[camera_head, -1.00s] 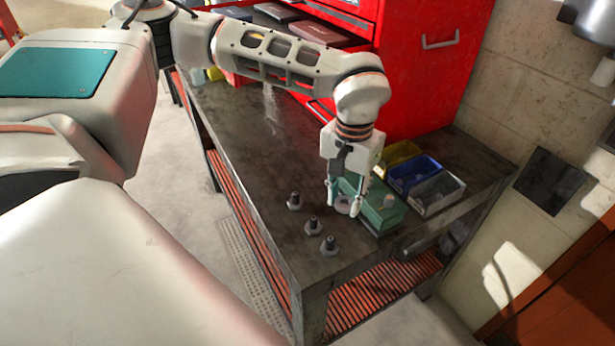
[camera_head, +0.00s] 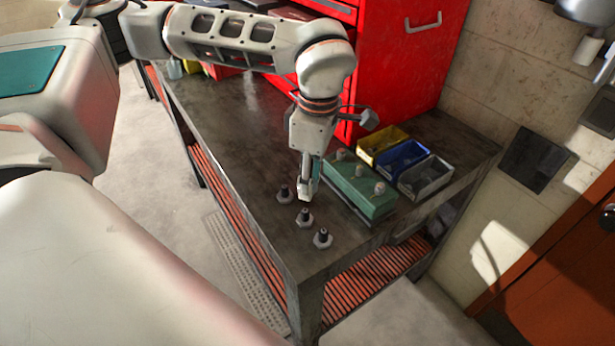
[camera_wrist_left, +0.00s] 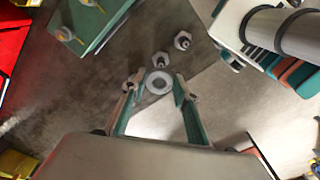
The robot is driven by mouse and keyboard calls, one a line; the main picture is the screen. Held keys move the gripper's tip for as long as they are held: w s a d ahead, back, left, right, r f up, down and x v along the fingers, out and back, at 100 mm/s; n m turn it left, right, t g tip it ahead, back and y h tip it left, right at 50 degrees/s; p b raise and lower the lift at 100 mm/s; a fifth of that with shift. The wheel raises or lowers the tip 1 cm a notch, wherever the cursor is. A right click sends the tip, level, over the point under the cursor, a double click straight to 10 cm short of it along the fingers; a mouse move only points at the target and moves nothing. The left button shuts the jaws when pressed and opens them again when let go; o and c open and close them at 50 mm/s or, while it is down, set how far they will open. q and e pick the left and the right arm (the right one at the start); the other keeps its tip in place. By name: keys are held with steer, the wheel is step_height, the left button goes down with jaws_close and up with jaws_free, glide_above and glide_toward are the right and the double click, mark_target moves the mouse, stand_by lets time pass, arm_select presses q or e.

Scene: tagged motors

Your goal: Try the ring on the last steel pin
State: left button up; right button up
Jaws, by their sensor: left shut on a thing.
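Three dark steel pins with hexagonal bases stand in a row on the workbench: the far pin (camera_head: 284,194), the middle pin (camera_head: 304,217) and the near pin (camera_head: 322,238). My left gripper (camera_head: 308,194) points down close beside the far and middle pins. In the left wrist view my left gripper (camera_wrist_left: 158,92) is shut on a pale grey ring (camera_wrist_left: 158,82) at its fingertips. One pin (camera_wrist_left: 161,60) shows just beyond the ring and another pin (camera_wrist_left: 183,40) farther off. The ring appears apart from these two pins; its height is unclear. My right gripper is out of view.
A green block (camera_head: 360,196) with several pale pegs stands right of the gripper. Behind it are yellow (camera_head: 380,148), blue (camera_head: 404,165) and grey (camera_head: 425,180) bins. A red tool cabinet (camera_head: 400,70) stands at the back. The bench's front corner is near the pins.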

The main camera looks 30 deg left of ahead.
mark_target(306, 210)
arm_select(q)
steer(key=n, duration=0.3)
steer(key=shift+s+a+r, duration=0.15)
steer(key=shift+s, duration=0.05)
steer(key=shift+f+b, duration=0.45)
steer(key=shift+f, duration=0.3)
steer(key=shift+f+b, duration=0.85)
steer(key=shift+f, duration=0.75)
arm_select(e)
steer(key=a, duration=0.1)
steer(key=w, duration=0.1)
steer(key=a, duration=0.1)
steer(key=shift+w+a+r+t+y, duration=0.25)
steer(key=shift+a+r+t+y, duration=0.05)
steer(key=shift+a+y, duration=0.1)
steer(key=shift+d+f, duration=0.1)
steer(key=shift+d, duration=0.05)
arm_select(q)
steer(key=shift+f, duration=0.1)
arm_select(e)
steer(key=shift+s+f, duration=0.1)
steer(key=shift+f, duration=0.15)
